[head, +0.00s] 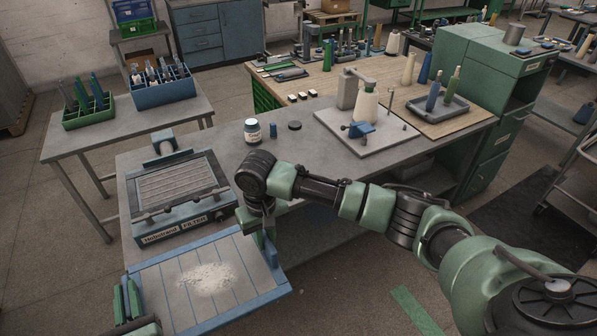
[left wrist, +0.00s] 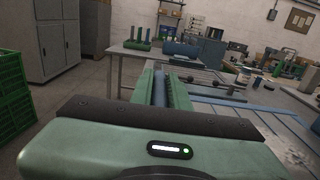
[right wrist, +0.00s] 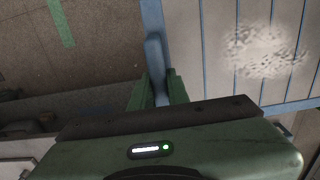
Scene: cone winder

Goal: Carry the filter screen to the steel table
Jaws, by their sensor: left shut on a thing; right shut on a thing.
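The filter screen (head: 160,276) is a flat panel with a blue frame and slats and a pile of white lint or powder (head: 207,278) on it. It is in the air in front of the workbench's near edge, in the lower left of the head view. My left gripper (head: 128,298) is shut on its left edge. My right gripper (head: 264,238) is shut on its right edge, seen closely in the right wrist view (right wrist: 158,88). The left wrist view shows part of the screen at right (left wrist: 285,135). A grey steel-legged table (head: 100,130) stands at the back left.
On the workbench (head: 300,170) stands a filter unit (head: 180,190) with a grated top, just behind the screen. A jar (head: 252,131) stands behind my right wrist. The grey table holds a green rack (head: 88,110) and a blue crate (head: 165,90); its front part is clear.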

